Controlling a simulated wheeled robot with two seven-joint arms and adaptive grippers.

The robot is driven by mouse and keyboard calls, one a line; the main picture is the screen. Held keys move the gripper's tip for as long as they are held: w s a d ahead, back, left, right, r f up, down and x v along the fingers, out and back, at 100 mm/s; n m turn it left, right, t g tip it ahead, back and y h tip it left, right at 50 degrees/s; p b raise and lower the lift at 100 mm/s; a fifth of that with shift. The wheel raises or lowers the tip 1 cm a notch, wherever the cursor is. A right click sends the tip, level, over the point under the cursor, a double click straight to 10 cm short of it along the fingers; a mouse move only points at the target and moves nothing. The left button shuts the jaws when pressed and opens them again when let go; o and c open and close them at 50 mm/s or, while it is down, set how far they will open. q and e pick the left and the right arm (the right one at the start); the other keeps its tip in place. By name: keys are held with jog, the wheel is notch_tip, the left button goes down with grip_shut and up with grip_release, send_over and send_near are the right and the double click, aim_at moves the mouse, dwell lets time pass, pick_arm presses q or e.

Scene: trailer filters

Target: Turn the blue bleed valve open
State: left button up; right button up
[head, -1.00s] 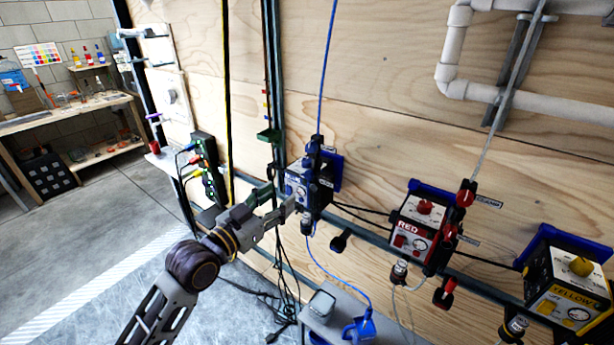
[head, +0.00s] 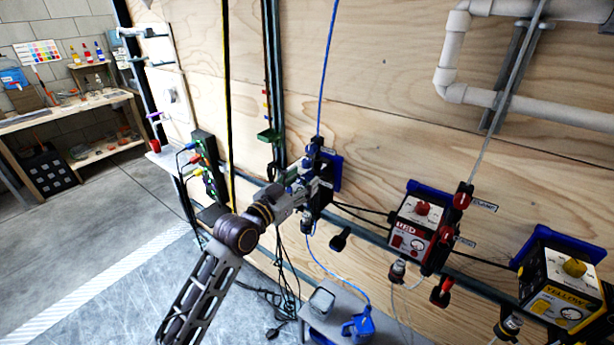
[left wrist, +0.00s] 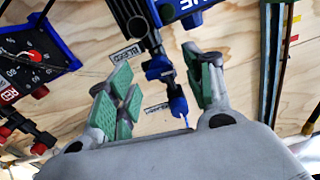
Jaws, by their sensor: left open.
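The blue filter unit (head: 334,172) is on the plywood wall, its front mostly hidden by my left gripper (head: 306,187). In the left wrist view, a blue valve handle (left wrist: 158,68) sits on a black fitting beside a label that seems to read BLEED (left wrist: 125,55). A second blue fitting (left wrist: 178,105) with a thin blue tube is close by. My left gripper (left wrist: 167,95) is open, with green pads on either side of these blue parts. I see no clear contact. My right gripper is not in view.
The red unit (head: 420,222) and yellow unit (head: 562,285) hang to the right on the same rail. A grey stand with a blue jug (head: 358,326) is below. A green-lit black box (head: 208,165) is left, and cables hang behind my arm.

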aim_at(308, 177)
pick_arm(q)
jog(key=shift+x, duration=1.1)
jog(key=shift+w+d, duration=0.2)
jog(key=shift+w, duration=0.05)
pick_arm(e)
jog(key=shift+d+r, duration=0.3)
pick_arm(q)
jog(key=c, duration=1)
jog(key=shift+r+n+p, duration=0.1)
jog(key=shift+n+p, duration=0.6)
jog(key=shift+p, duration=0.1)
jog(key=shift+c, duration=0.2)
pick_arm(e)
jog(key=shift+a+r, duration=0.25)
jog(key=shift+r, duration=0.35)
pick_arm(q)
jog(key=o, duration=1)
jog(key=shift+o, duration=0.2)
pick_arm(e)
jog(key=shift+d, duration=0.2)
